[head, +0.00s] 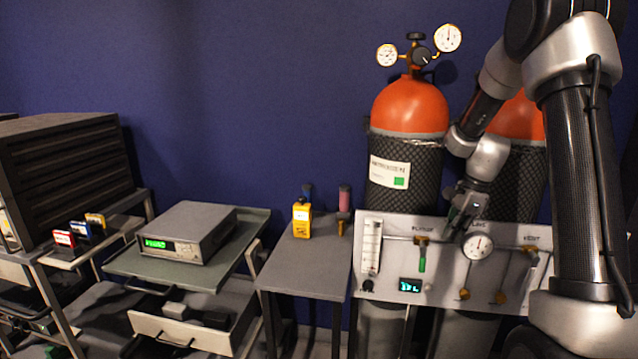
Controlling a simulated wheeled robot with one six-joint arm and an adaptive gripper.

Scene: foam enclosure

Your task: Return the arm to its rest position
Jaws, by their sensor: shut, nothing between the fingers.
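My arm (585,180) fills the right side of the head view, folding up and then down to the left. My gripper (457,218) hangs in front of the gas panel (390,262), close to its top edge and left of the round gauge (478,245). It is shut and looks empty; the fingertips are small and dark. I cannot tell whether it touches the panel. The green-handled valve (422,258) is just below and left of it. My arm partly hides the right-hand cylinder (515,120).
A cylinder (408,110) with a regulator (420,55) stands behind the panel. A grey table (305,272) holds a yellow detector (301,220). Further left are a cart (130,265) with an instrument (185,232), an open drawer (175,333) and a dark cabinet (65,170).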

